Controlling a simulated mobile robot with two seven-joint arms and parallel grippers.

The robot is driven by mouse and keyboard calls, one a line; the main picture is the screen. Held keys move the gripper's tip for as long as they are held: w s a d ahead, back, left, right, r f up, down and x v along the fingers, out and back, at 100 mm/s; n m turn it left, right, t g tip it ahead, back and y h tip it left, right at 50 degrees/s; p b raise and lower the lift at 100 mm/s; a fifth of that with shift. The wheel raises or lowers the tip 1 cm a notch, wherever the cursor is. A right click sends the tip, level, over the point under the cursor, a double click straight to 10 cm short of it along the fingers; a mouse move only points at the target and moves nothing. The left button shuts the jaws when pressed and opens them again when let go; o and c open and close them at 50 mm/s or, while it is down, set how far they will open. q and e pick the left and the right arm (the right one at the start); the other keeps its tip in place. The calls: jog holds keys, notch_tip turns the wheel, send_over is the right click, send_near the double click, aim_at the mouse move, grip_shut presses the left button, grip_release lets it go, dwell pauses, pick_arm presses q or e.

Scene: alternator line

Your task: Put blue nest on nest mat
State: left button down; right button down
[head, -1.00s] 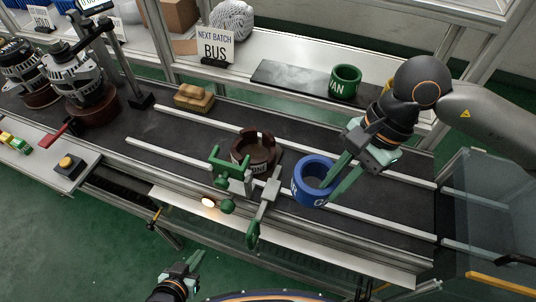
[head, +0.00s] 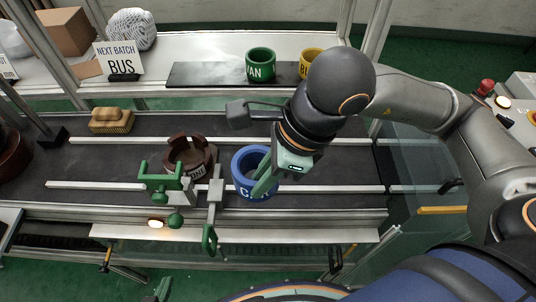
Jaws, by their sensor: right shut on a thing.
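The blue nest (head: 240,165), a ring-shaped cup with white lettering, is over the dark conveyor, right of the brown nest fixture. My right gripper (head: 264,180) is shut on its right side, with a green finger crossing the lettering. I cannot tell whether the nest touches the belt. The nest mat (head: 205,75) is a flat black strip on the back shelf. A green VAN nest (head: 260,66) and a partly hidden yellow nest (head: 309,62) stand on its right part. My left gripper (head: 161,289) barely shows at the bottom edge; its opening is not clear.
A brown nest (head: 190,157) sits behind a green-handled clamp (head: 160,180). A tan brush (head: 111,121) lies on the belt. A NEXT BATCH BUS sign (head: 119,62) stands left of the mat. The mat's left part is bare. A shelf post rises behind my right arm.

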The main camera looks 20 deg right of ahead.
jog(key=shift+w+d+f+p, duration=0.15)
jog(key=shift+w+d+f, duration=1.45)
jog(key=shift+f, duration=0.55)
jog(key=shift+w+d+f+p, duration=0.1)
jog(key=shift+w+d+f, duration=1.25)
jog(key=shift+d+f, duration=0.65)
jog(key=shift+w+d+f+p, duration=0.15)
jog(key=shift+w+d+f, duration=1.35)
jog(key=shift+f, duration=0.75)
jog(key=shift+f, duration=0.1)
jog(key=c, duration=1.3)
grip_release()
jog(key=shift+s+f, duration=0.1)
jog(key=shift+f, duration=0.05)
jog(key=o, duration=0.5)
jog(key=shift+c, duration=0.2)
